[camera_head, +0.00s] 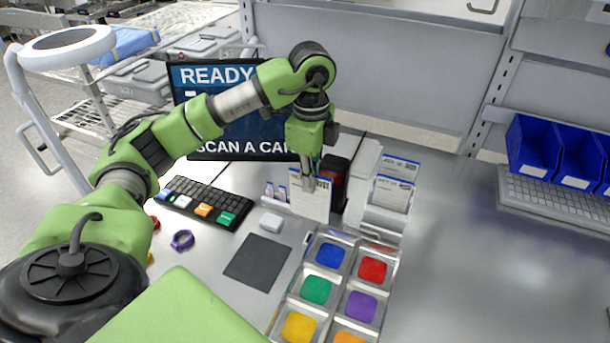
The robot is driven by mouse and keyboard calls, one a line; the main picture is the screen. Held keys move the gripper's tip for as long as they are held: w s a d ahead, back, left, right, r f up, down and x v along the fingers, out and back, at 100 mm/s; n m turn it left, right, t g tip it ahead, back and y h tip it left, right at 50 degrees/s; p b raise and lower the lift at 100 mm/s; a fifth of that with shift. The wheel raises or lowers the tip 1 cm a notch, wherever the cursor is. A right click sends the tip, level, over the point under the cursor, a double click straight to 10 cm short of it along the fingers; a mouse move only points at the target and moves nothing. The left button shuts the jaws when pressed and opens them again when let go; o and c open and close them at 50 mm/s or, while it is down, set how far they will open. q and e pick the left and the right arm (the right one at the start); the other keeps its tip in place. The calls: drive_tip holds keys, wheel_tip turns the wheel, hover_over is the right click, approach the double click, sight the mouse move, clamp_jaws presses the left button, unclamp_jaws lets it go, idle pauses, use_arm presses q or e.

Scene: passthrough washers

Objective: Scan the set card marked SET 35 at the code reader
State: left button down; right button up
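My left gripper (309,172) points down at the middle of the bench, its fingers shut on the top of a white card with a blue edge (311,202). The card hangs upright; its print is too small to read, so I cannot tell if it says SET 35. A black and red device (334,180), which looks like the code reader, stands just right of and behind the card. I cannot tell whether they touch. The screen (217,76) reads "READY" and "SCAN A CA...", partly hidden by my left arm. My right gripper is not in view.
More cards stand in a rack (388,216) right of the device. A tray (311,235) of coloured pads lies in front. A keypad (180,203), a dark mat (257,262) and a purple ring (182,240) lie left. Blue bins (538,150) stand right; the bench between is clear.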

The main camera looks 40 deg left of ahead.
use_arm(q)
drive_tip(key=w+a+f+b, duration=0.1)
drive_tip(key=w+f+b, duration=0.4)
drive_tip(key=f, duration=0.4)
drive_tip(key=shift+a+b, duration=0.15)
drive_tip(key=shift+b, duration=0.3)
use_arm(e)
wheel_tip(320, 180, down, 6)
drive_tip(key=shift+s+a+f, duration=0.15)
use_arm(q)
drive_tip(key=shift+w, duration=0.1)
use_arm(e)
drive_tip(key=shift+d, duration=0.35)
